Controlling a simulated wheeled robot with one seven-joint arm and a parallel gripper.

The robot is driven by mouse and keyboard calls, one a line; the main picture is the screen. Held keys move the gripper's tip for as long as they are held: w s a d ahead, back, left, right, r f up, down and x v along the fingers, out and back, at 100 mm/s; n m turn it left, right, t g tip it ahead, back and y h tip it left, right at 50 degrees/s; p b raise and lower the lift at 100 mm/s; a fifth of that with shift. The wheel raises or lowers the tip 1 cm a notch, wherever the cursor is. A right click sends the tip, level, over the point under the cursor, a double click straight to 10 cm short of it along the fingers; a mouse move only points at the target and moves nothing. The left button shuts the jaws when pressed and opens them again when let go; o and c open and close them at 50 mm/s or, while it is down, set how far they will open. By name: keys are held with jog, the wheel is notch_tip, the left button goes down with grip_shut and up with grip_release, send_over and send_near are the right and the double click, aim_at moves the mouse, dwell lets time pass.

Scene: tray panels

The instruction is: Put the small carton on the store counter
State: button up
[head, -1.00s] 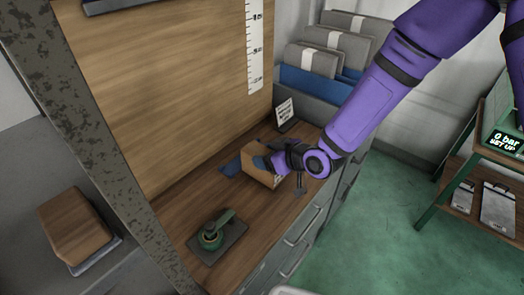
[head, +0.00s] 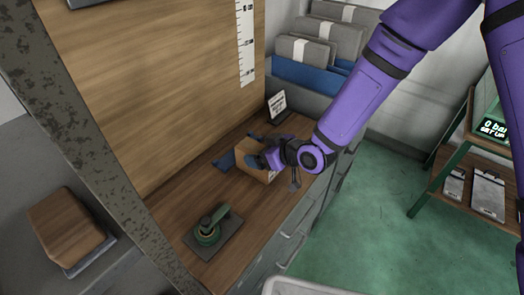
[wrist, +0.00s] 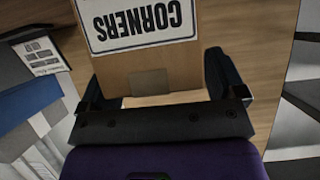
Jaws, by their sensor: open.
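The small carton (head: 263,176), a brown cardboard box, rests on a wooden counter (head: 212,190) beside a dark blue patch. In the wrist view the carton (wrist: 180,62) fills the space in front of the jaws, with a white label reading "CORNERS" upside down. My gripper (head: 257,150) is at the carton. In the wrist view its dark fingers (wrist: 155,82) are apart, one on each side of the carton; whether they touch it I cannot tell. The carton's side toward my arm is partly hidden by the gripper.
A green stamp-like tool on a dark plate (head: 230,240) lies nearer on the counter. A small sign (head: 277,106) stands behind the carton. A wooden panel (head: 150,80) with a ruler borders the left. A brown block (head: 65,228) sits beyond a grey post.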

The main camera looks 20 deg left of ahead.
jog(key=v, duration=1.2)
jog(key=shift+d, duration=0.1)
jog(key=w+d+r+m+t+h, duration=0.25)
jog(key=d+r+h, duration=0.25)
jog(key=d+r, duration=0.45)
jog(key=w+d+r+m+t+h, duration=0.1)
jog(key=d+r+m+h, duration=0.4)
jog(key=d, duration=0.7)
jog(key=s+d+r+m+g, duration=0.1)
jog(key=s+d+r+m, duration=0.1)
jog(key=s+d+r, duration=0.2)
jog(key=s+d+r+m+g, duration=0.1)
jog(key=s+d+r, duration=0.3)
jog(key=s, duration=0.5)
jog(key=s+d+r+m+g+h, duration=0.1)
jog(key=s+d+r+m, duration=0.2)
jog(key=s+d+r, duration=0.1)
jog(key=s+d, duration=0.1)
jog(key=s, duration=0.1)
jog(key=shift+s, duration=0.3)
